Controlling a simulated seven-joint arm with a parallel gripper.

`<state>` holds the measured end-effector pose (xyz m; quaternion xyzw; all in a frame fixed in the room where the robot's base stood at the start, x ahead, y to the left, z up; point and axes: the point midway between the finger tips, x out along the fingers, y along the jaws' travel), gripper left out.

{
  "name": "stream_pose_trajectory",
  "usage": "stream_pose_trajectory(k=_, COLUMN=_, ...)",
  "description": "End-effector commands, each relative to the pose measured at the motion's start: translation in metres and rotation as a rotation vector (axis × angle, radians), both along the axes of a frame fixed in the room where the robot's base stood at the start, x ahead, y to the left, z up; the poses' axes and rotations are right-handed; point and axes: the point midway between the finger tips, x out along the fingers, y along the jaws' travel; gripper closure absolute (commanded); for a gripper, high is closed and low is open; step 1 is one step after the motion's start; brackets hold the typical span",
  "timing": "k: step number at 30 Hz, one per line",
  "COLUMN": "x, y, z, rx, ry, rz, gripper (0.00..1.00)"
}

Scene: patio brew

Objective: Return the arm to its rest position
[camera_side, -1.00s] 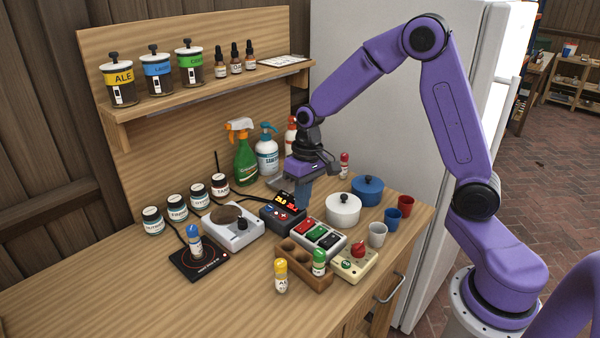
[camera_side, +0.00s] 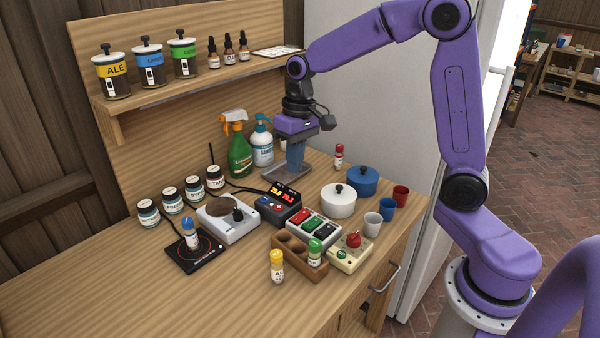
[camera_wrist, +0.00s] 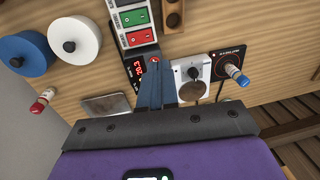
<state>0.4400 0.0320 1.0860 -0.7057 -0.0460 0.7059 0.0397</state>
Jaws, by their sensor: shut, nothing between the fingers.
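My purple arm reaches in from the right. My gripper (camera_side: 295,165) points down above the back of the workbench, behind the dark temperature controller with red and yellow digits (camera_side: 279,205). Its blue-grey fingers are together with nothing between them. In the wrist view the closed fingers of my gripper (camera_wrist: 154,85) lie in front of part of the controller (camera_wrist: 138,70). A grey metal tray (camera_side: 270,188) lies on the bench just beyond the controller, below and left of the fingers; it also shows in the wrist view (camera_wrist: 104,105).
A green spray bottle (camera_side: 239,155) and a white-blue bottle (camera_side: 262,146) stand left of my gripper. A white pot (camera_side: 338,203) and blue pot (camera_side: 363,182) stand to its right. The shelf (camera_side: 200,85) is behind. The bench's front left is clear.

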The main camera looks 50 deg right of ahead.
Motion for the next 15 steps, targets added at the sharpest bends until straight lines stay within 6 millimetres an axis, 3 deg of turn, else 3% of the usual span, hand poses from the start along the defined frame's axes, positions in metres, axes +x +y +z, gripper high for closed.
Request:
stream_pose_trajectory(k=5, x=-0.029, y=0.017, z=0.002, rx=-0.012, ry=-0.007, rz=0.114, gripper=1.0)
stream_pose_trajectory(k=15, x=-0.134, y=0.048, z=0.003, rx=-0.049, ry=-0.035, rz=0.506, gripper=1.0)
